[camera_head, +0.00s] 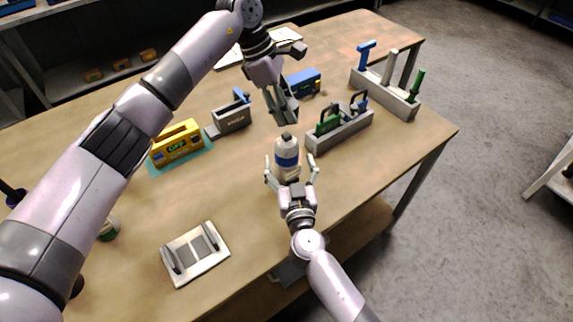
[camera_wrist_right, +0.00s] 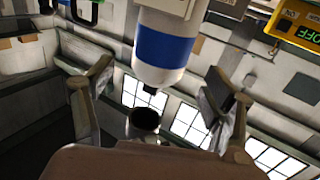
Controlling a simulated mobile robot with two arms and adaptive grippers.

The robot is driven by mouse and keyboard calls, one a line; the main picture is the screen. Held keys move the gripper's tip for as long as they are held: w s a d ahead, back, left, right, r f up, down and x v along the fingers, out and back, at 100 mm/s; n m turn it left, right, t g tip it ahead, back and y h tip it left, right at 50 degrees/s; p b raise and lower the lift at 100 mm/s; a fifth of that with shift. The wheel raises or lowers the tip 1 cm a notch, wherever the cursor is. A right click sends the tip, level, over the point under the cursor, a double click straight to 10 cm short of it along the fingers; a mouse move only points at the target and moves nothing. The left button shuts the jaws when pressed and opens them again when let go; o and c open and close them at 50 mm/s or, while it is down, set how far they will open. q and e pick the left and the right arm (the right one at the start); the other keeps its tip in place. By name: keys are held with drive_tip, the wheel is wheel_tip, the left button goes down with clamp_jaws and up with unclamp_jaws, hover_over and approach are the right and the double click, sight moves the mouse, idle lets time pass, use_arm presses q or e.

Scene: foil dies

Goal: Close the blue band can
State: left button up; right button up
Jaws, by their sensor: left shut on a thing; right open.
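The blue band can (camera_head: 287,157) is white with a blue band and a small dark tip at its top; it stands upright on the table. It shows large in the right wrist view (camera_wrist_right: 165,45). My right gripper (camera_head: 291,174) is open, its fingers spread on either side of the can's lower part with gaps; they also flank it in the wrist view (camera_wrist_right: 160,95). My left gripper (camera_head: 284,115) points down just above and behind the can top. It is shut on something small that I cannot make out. I see no separate cap clearly.
A grey holder with green and dark tools (camera_head: 340,132) stands right of the can. A yellow box (camera_head: 177,142) on a teal mat and a grey box (camera_head: 232,117) are at left. A white plate with handles (camera_head: 195,252) lies front left. The table between is clear.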

drive_tip(key=shift+w+a, duration=0.2)
drive_tip(key=shift+w, duration=1.1)
drive_tip(key=shift+w+a, duration=0.2)
drive_tip(key=shift+w, duration=1.1)
drive_tip(key=shift+c, duration=0.3)
drive_tip(key=c, duration=1.7)
use_arm(q)
drive_tip(key=shift+f, duration=2.5)
use_arm(e)
drive_tip(key=shift+c, duration=0.2)
